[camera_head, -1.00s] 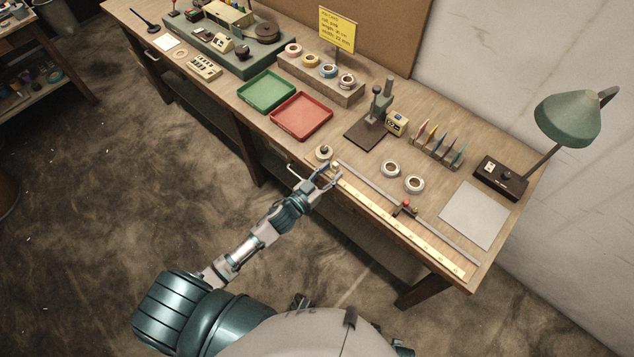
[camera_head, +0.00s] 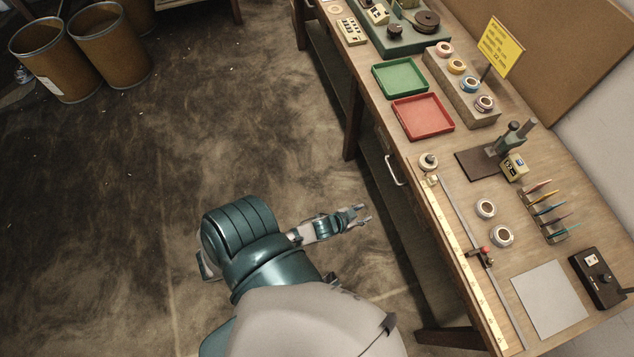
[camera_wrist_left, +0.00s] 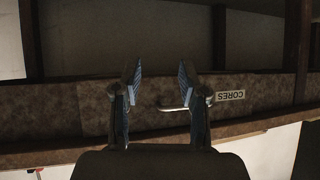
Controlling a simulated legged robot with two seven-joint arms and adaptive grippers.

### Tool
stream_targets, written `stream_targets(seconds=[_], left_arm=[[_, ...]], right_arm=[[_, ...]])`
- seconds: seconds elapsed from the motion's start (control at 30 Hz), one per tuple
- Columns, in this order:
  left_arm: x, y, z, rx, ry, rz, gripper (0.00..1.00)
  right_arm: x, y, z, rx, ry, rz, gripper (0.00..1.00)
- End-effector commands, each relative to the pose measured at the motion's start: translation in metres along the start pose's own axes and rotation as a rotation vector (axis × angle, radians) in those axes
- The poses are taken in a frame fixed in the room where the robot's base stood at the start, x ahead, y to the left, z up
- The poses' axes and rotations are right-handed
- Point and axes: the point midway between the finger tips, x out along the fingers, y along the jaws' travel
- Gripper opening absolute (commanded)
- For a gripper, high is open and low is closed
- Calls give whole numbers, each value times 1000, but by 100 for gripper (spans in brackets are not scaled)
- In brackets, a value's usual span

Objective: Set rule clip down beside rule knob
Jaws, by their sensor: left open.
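The long brass-coloured rule (camera_head: 452,235) lies along the bench's front edge, beside a grey rail. A red knob (camera_head: 485,249) sits on a dark slider across the rail. A small pale piece (camera_head: 433,180) sits at the rule's upper end, beside a tape roll (camera_head: 428,162); it may be the rule clip, but it is too small to be sure. My left gripper (camera_head: 366,214) is open and empty, off the bench's front edge over the floor. The left wrist view shows its spread fingers (camera_wrist_left: 160,85) with nothing between them. My right gripper is out of view.
The wooden bench has a drawer handle (camera_head: 394,171) on its front, near a CORES label (camera_wrist_left: 230,96). Green (camera_head: 400,78) and red (camera_head: 423,117) trays, two tape rolls (camera_head: 485,208), a dark-based stand (camera_head: 490,160) and a grey sheet (camera_head: 549,292) occupy the top.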

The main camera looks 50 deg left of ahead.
Motion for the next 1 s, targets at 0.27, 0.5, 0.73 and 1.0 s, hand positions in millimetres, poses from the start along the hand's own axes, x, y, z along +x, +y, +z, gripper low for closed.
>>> stream_targets(seconds=[0.27, 0.5, 0.73, 1.0], left_arm=[[-46, 54, 239, 23, -662, 24, 42], [-78, 78, 293, 35, -839, 74, 42], [-78, 76, 294, 35, -838, 77, 42], [-77, 75, 294, 36, -836, 75, 42]], right_arm=[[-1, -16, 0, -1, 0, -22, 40], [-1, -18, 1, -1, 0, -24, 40], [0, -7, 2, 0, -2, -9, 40], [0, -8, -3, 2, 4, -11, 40]])
